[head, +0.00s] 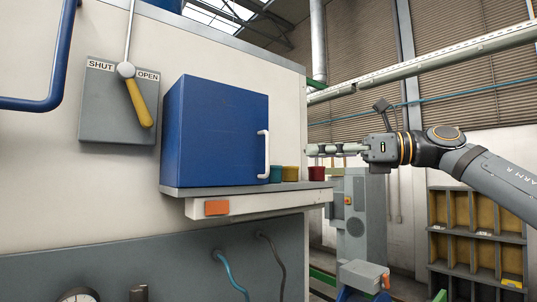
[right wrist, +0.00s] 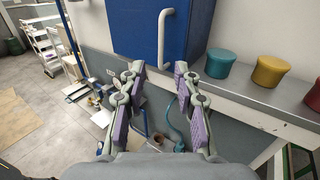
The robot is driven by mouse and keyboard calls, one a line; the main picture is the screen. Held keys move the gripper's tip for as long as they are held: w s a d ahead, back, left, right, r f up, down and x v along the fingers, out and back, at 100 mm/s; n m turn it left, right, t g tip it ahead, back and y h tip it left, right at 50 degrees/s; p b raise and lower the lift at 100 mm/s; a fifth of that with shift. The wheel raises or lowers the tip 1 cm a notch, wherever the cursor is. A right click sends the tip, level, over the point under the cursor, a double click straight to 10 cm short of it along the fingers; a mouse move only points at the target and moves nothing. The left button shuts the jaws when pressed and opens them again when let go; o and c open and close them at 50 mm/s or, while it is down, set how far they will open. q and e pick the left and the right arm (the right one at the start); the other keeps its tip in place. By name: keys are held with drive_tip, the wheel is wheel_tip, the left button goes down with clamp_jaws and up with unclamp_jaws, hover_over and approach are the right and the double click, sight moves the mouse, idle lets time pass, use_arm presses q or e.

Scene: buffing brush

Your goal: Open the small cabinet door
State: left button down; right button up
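The small blue cabinet (head: 213,130) stands on a grey ledge against the white machine wall, and its door looks closed. Its white vertical bar handle (head: 263,153) is near the right edge of the front. In the right wrist view the handle (right wrist: 165,38) is beyond the fingertips, roughly in line with the gap between them. My right gripper (head: 309,150) is to the right of the cabinet, apart from the handle. The right wrist view shows the gripper (right wrist: 159,72) open, with nothing between its purple-padded fingers. My left gripper is not in view.
Teal (head: 276,173), yellow (head: 290,173) and red (head: 316,173) cup-like pieces stand on the ledge (head: 235,189) right of the cabinet, close to my right gripper. A SHUT/OPEN lever (head: 139,103) with a yellow grip is left of the cabinet. A compartment shelf (head: 475,238) stands at right.

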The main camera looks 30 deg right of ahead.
drive_tip(key=p+x, duration=0.6)
drive_tip(key=x, duration=0.4)
drive_tip(key=shift+w, duration=0.1)
clamp_jaws()
